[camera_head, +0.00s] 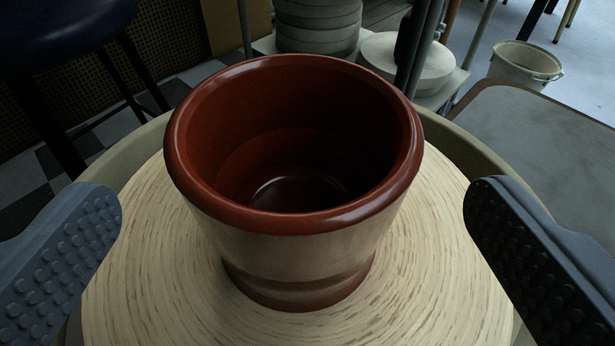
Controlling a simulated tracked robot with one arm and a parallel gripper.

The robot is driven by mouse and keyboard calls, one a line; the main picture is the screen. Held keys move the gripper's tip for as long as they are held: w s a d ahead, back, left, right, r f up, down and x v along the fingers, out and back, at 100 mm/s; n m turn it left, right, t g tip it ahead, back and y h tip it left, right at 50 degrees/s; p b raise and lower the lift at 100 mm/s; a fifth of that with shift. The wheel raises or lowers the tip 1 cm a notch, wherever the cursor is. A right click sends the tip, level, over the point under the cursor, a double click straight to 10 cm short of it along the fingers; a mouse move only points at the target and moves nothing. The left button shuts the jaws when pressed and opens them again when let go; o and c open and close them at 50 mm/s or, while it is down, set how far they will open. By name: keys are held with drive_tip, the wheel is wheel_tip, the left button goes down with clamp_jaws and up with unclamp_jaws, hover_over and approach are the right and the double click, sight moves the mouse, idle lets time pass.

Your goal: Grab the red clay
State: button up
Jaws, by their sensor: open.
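The red clay (294,262) is a glossy reddish-brown pot with a wide open rim and a narrower foot. It stands upright in the middle of a round pale wheel head (140,270) with a wood-like grain. My gripper (294,225) is open. One studded grey finger is at the left edge and the other at the right edge. The pot stands between the two fingers, with a clear gap on each side, and neither touches it. The lower outer parts of the fingers run out of the picture.
A pale basin rim (445,135) surrounds the wheel head. Behind stand stacked grey discs (318,25), a round pale block (425,65) and a white bucket (525,65). A dark stool (60,30) is at upper left and a grey tabletop (550,140) at right.

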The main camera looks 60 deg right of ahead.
sight(299, 102)
drive_tip(key=shift+x, duration=0.95)
drive_tip(key=b+x, duration=0.2)
drive_tip(key=x, duration=0.3)
drive_tip(key=shift+s, duration=0.15)
drive_tip(key=c, duration=1.8)
